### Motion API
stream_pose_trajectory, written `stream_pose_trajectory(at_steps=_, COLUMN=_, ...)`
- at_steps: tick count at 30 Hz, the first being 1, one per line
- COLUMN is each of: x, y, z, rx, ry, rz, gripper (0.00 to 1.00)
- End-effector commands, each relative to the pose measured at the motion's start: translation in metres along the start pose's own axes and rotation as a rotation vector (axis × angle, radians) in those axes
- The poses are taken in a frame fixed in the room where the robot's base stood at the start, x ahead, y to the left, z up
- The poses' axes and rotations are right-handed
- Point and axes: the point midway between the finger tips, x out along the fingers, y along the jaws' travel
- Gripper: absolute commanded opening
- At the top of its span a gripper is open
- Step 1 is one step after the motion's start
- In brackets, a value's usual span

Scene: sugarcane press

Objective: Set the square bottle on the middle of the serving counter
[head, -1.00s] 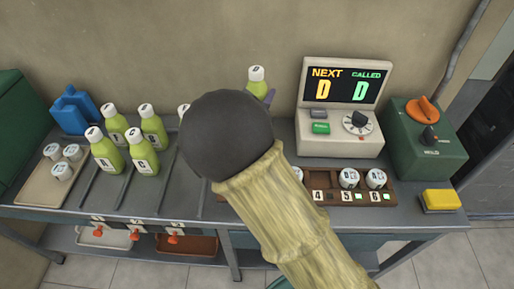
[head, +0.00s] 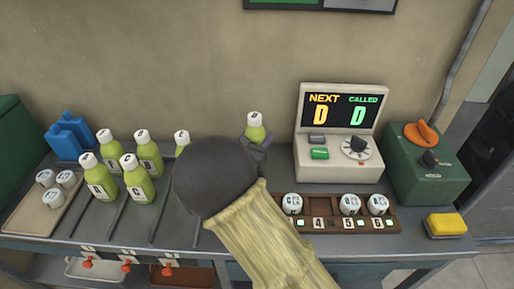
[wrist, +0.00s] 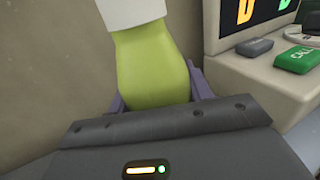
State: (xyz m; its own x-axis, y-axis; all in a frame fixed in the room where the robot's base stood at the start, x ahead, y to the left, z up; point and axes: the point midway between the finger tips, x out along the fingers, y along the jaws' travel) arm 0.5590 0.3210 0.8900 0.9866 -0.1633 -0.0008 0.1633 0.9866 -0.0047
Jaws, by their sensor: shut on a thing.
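My gripper (head: 259,146) is shut on a green bottle with a white cap (head: 255,128), just left of the display machine. In the wrist view the held bottle (wrist: 152,68) stands roughly upright between the purple fingers, its cap cut off by the top edge. My arm hides the bottle's lower part in the head view, so I cannot tell whether its base touches the counter. The grey counter (head: 414,218) runs along the wall; its middle is largely behind my arm. Similar green bottles (head: 137,182) stand in lanes on the left, one partly hidden by my arm.
The display machine (head: 338,160) stands close right of the held bottle. A brown numbered rack (head: 335,226) with white cups is in front of it. A green box with an orange knob (head: 422,170) and a yellow sponge (head: 447,224) are at right. A cup tray (head: 22,217) is at left.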

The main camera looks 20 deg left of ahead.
Motion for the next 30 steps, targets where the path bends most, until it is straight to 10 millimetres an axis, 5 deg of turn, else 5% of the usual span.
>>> stream_pose_trajectory(at_steps=8, x=-0.001, y=0.001, z=-0.002, rx=0.0, ry=-0.002, rz=0.002, gripper=0.18)
stream_pose_trajectory(at_steps=16, x=0.0, y=0.001, z=-0.035, rx=0.0, ry=-0.001, rz=0.001, gripper=0.18)
stream_pose_trajectory(at_steps=28, x=0.0, y=0.0, z=-0.04, rx=0.001, ry=-0.002, rz=0.0, gripper=0.18)
stream_pose_trajectory(at_steps=29, x=0.0, y=0.0, z=-0.039, rx=0.001, ry=0.0, rz=0.0, gripper=0.56)
stream_pose_trajectory(at_steps=30, x=0.0, y=0.0, z=-0.039, rx=0.001, ry=0.0, rz=0.0, gripper=0.64)
